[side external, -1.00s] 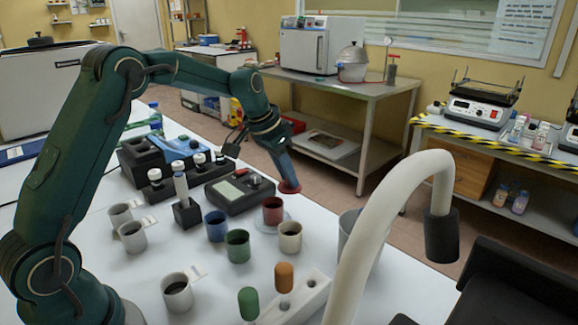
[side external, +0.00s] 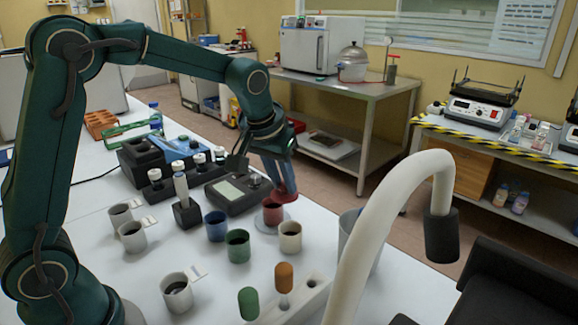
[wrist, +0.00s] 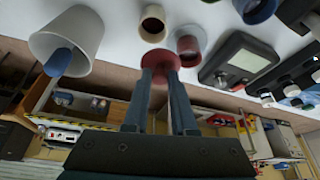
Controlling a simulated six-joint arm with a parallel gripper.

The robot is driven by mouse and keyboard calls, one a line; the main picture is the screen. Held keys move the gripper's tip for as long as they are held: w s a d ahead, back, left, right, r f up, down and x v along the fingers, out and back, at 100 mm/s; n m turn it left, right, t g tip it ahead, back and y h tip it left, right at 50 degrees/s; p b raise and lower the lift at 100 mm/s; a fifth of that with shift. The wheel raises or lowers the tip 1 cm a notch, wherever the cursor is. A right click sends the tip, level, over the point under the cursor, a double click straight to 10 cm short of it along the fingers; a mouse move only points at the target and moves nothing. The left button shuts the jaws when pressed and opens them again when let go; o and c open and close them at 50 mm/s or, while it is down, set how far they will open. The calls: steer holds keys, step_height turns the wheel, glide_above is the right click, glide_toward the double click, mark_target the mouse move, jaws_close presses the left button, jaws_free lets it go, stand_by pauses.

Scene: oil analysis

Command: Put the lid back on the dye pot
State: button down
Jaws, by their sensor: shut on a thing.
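The dye pot appears to be the red pot (side external: 272,216), standing open on a pale round dish (side external: 267,229); it also shows in the wrist view (wrist: 188,58). My gripper (side external: 284,188) is shut on a dark red lid (side external: 287,198) and points down. In the side view the lid overlaps the right part of the pot's rim. In the wrist view the lid (wrist: 153,60) is beside the pot, left of its mouth. I cannot tell whether they touch. The fingers partly hide the lid.
A blue pot (side external: 215,230), a green pot (side external: 238,250) and a cream pot (side external: 290,240) stand close by. A dark instrument (side external: 236,196) sits just behind. A large pale beaker (wrist: 75,30) and a curved white pipe (side external: 365,215) stand to the side.

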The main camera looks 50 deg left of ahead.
steer(key=shift+s+d+r+m, duration=0.15)
steer(key=shift+d+m, duration=0.15)
steer(key=shift+d, duration=0.55)
steer(key=shift+f, duration=3.1)
steer(key=shift+f, duration=0.15)
steer(key=shift+c, duration=0.8)
jaws_free()
steer(key=shift+r, duration=3.5)
